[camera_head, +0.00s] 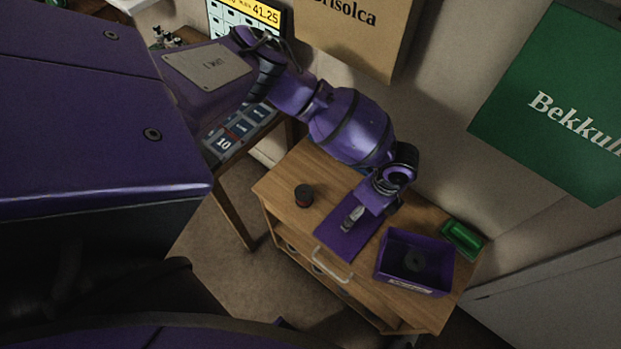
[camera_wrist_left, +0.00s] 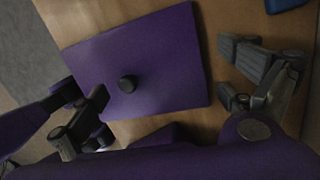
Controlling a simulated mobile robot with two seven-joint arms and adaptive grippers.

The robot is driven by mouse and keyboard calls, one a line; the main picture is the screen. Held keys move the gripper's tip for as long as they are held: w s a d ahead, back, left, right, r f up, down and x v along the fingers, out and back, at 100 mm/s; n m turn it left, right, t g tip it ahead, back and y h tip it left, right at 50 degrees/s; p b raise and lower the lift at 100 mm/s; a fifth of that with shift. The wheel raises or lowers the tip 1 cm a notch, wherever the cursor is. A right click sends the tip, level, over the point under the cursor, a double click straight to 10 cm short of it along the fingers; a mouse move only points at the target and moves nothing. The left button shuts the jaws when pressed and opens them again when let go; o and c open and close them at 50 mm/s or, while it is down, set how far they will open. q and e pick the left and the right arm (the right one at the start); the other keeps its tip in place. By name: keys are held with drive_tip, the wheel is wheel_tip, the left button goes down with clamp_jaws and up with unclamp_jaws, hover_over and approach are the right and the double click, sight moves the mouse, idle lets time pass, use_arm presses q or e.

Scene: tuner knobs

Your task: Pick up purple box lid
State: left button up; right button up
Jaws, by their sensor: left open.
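The purple box lid (camera_head: 335,243) lies flat on the wooden cabinet top, left of the open purple box (camera_head: 437,277). In the left wrist view the lid (camera_wrist_left: 165,55) is a purple panel with a small round dark knob (camera_wrist_left: 128,83) on it. My left gripper (camera_head: 353,216) is over the lid and hides part of it in the head view. In the left wrist view my left gripper (camera_wrist_left: 165,92) is open and empty, its fingers wide apart on either side of the knob. The gap between fingers and lid cannot be judged. My right gripper is not in view.
The purple box holds a dark round piece (camera_head: 415,261). A green tray-like object (camera_head: 462,238) lies behind it. A dark cylinder (camera_head: 304,195) stands on the cabinet's left part. A handle (camera_head: 333,265) sticks out at the front edge. A wall rises behind.

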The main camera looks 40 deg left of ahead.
use_arm(q)
drive_tip(key=c, duration=1)
drive_tip(key=shift+c, duration=0.2)
